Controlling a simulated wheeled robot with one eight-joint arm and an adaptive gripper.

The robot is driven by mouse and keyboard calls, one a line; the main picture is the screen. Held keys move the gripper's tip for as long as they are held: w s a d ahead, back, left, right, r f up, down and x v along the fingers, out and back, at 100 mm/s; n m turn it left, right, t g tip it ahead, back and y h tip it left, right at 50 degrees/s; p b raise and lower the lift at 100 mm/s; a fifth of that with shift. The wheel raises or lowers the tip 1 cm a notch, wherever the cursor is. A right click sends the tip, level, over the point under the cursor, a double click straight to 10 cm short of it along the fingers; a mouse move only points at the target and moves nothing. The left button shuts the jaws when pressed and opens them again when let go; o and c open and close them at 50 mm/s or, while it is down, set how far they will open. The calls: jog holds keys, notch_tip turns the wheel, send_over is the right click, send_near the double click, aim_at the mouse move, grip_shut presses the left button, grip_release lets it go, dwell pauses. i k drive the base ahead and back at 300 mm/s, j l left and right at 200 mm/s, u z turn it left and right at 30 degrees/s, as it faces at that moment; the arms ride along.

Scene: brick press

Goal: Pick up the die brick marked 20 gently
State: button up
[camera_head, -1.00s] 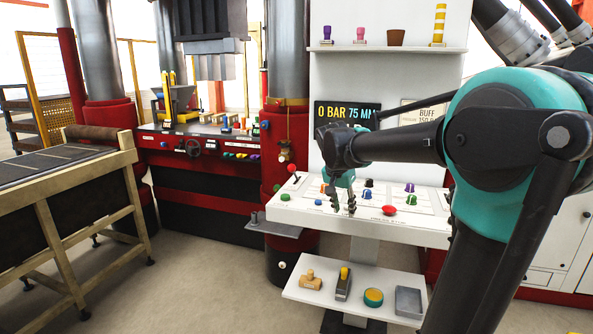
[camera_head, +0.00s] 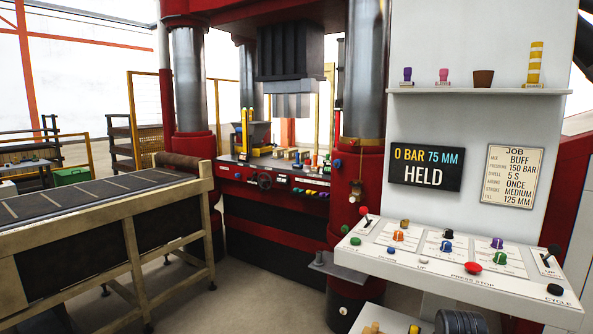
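I cannot make out a brick marked 20; no number is legible on any block. Several small tan blocks (camera_head: 291,153) stand in a row on the red press's bed (camera_head: 232,159), under the dark ram. They are small and partly hidden by coloured pieces in front, so I cannot tell which are die bricks. My gripper is not in view. A dark ribbed cylinder (camera_head: 460,322) shows at the bottom edge below the console, and I cannot tell what it belongs to.
A white control console (camera_head: 450,267) with knobs and levers stands at the right. Above it a display (camera_head: 426,167) reads 0 BAR 75 MM HELD, beside a job card (camera_head: 512,176). A slatted conveyor table (camera_head: 100,240) fills the left. Floor shows between the conveyor and press.

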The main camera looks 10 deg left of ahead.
aim_at(279, 153)
jog(key=i+j+u, duration=0.3)
jog(key=i+u, duration=0.15)
jog(key=i, duration=0.15)
jog(key=i+j+u, duration=0.1)
jog(key=i+u, duration=0.3)
jog(key=i, duration=0.25)
jog(key=i+z, duration=0.1)
jog(key=i, duration=0.4)
jog(key=i+j+z, duration=0.1)
jog(key=i, duration=0.4)
jog(key=i+j, duration=0.15)
jog(key=i, duration=0.3)
jog(key=i+j+z, duration=0.15)
jog(key=i, duration=0.35)
jog(key=i+j+z, duration=0.2)
jog(key=i+l, duration=0.05)
jog(key=l, duration=0.05)
